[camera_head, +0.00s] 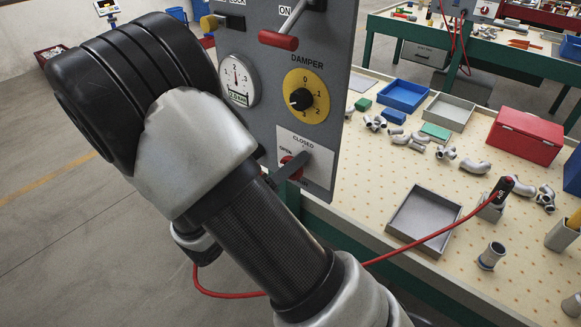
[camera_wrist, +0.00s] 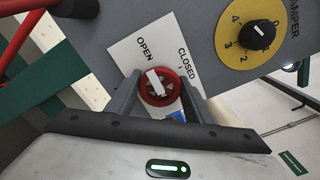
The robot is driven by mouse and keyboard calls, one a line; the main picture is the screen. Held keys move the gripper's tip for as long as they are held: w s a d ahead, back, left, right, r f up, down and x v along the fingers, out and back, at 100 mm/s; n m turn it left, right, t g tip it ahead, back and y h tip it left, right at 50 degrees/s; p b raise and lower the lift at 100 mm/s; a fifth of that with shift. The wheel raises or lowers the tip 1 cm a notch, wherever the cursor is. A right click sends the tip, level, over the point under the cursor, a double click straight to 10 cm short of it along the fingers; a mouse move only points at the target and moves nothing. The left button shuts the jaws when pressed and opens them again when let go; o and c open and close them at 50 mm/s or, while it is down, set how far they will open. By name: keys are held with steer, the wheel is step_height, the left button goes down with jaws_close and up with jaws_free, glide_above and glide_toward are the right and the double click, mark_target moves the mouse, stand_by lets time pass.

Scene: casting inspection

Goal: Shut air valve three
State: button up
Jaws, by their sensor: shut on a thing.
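The air valve is a small red handwheel (camera_wrist: 168,99) with a white bar across it, on a white plate (camera_wrist: 124,50) marked OPEN and CLOSED. No number shows on it. In the wrist view the bar's upper end leans toward OPEN. My gripper (camera_wrist: 160,80) has one grey finger on each side of the wheel and is shut on it. In the head view the plate (camera_head: 316,163) is low on the grey panel (camera_head: 270,100), and my arm hides most of the gripper and part of the wheel.
A yellow damper dial (camera_head: 318,84) with a black knob sits just above the valve plate. A gauge (camera_head: 238,80) and red-handled levers (camera_head: 278,40) are higher up. A pegboard table (camera_head: 400,172) with trays and pipe fittings stands right. A red cable (camera_head: 432,236) crosses in front.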

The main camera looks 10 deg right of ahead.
steer(key=m, duration=0.4)
steer(key=m+b, duration=0.1)
steer(key=m, duration=0.3)
steer(key=shift+m+b, duration=0.3)
steer(key=shift+b, duration=0.1)
steer(key=m+b, duration=0.3)
steer(key=m, duration=0.2)
steer(key=shift+s+f, duration=0.1)
steer(key=shift+f, duration=0.05)
steer(key=shift+d+m+b, duration=0.1)
steer(key=shift+m+b, duration=1.2)
steer(key=shift+m, duration=0.7)
steer(key=o, duration=1)
steer(key=shift+o, duration=0.2)
